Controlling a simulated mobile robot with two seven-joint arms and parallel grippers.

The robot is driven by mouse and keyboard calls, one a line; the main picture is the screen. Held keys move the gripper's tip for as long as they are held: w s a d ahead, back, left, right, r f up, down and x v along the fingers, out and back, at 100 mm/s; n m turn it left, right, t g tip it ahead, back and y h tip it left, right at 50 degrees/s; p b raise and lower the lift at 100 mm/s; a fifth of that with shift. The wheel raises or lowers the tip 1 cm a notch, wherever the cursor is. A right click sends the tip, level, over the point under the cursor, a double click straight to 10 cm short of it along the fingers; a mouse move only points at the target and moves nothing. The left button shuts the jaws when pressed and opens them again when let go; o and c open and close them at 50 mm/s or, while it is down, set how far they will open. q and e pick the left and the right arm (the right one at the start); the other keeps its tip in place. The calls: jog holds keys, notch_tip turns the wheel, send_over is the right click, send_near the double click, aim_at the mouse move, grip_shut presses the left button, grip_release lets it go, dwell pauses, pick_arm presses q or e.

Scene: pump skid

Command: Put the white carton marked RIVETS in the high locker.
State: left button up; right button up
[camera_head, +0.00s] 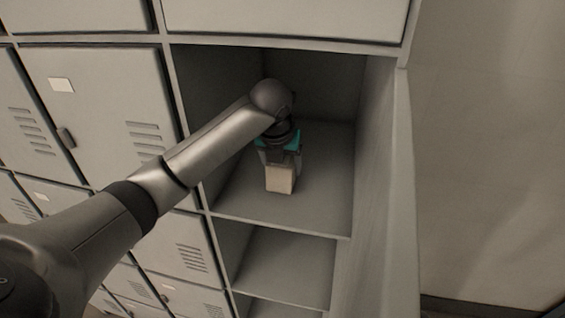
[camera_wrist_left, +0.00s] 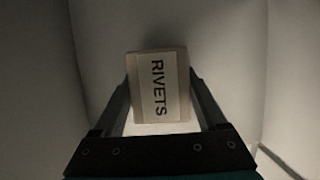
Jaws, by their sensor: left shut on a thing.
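The white carton (camera_head: 280,180) is inside the open high locker (camera_head: 325,205), near the middle of its floor. In the left wrist view the carton (camera_wrist_left: 158,65) shows its label, which reads RIVETS. My left gripper (camera_head: 279,165) reaches into the locker from the left and is shut on the carton. In the left wrist view the two fingers (camera_wrist_left: 160,108) lie along the carton's two sides. I cannot tell whether the carton's underside touches the locker floor. My right gripper is not in view.
Another open compartment (camera_head: 285,265) lies below the high locker. Closed locker doors (camera_head: 100,110) with vents stand to the left. An upright panel (camera_head: 385,190) bounds the opening on the right. There is free floor around the carton inside the locker.

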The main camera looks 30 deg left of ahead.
pick_arm(q)
jog(key=o, duration=1.6)
jog(key=shift+f, duration=0.15)
jog(key=shift+c, duration=0.2)
jog(key=shift+r, duration=0.5)
jog(key=v, duration=0.4)
jog(key=shift+s+d+r+b, duration=0.1)
jog(key=shift+s+r+b, duration=0.1)
jog(key=shift+s+b, duration=0.15)
jog(key=s+d+b, duration=0.1)
jog(key=s+d, duration=0.2)
jog(key=s, duration=0.8)
jog(key=shift+s, duration=0.15)
jog(key=shift+f, duration=0.1)
